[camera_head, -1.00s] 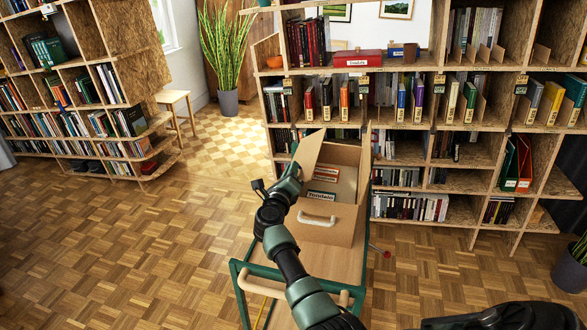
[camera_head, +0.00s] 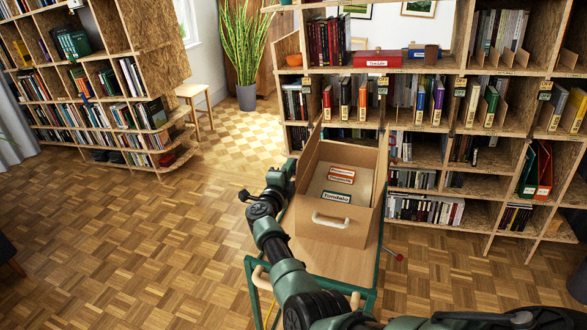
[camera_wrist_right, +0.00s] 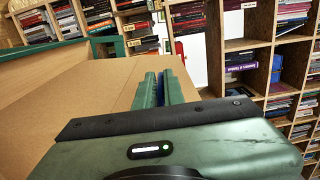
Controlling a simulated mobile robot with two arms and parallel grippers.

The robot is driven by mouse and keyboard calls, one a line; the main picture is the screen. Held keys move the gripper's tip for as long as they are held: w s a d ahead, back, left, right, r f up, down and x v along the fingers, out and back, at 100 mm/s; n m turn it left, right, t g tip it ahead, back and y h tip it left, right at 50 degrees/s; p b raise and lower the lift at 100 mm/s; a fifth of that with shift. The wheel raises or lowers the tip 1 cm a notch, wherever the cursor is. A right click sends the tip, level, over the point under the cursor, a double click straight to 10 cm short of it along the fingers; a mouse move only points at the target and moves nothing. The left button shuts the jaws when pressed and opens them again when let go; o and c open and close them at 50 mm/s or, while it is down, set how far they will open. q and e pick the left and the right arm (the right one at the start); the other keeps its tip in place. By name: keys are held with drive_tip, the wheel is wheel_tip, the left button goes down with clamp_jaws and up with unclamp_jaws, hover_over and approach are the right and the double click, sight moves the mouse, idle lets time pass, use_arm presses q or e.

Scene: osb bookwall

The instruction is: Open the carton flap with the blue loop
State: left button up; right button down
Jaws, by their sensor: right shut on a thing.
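My right gripper (camera_head: 290,166) is at the carton's left side in the head view. In the right wrist view its green fingers (camera_wrist_right: 161,84) are close together, with a blue strip, the blue loop (camera_wrist_right: 160,92), between them. A broad cardboard panel (camera_wrist_right: 112,82), apparently the flap, lies beside the fingers. In the head view my arm and gripper hide most of the flap and the loop. My left gripper is not in view.
The green-framed trolley (camera_head: 320,262) bears the carton. A tall bookshelf (camera_head: 420,128) stands close behind and to the right. A stool (camera_head: 196,92) and a potted plant (camera_head: 246,96) are farther back. The parquet floor (camera_head: 130,230) at left is clear.

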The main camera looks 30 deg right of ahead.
drive_tip(key=shift+w+a+f+n, duration=0.2)
drive_tip(key=shift+w+n, duration=0.1)
drive_tip(key=shift+n, duration=0.5)
drive_tip(key=shift+r, duration=0.1)
drive_tip(key=c, duration=1.5)
unclamp_jaws()
drive_tip(key=shift+c, duration=0.2)
drive_tip(key=p+v, duration=0.5)
drive_tip(key=v, duration=0.2)
drive_tip(key=shift+s+a, duration=0.25)
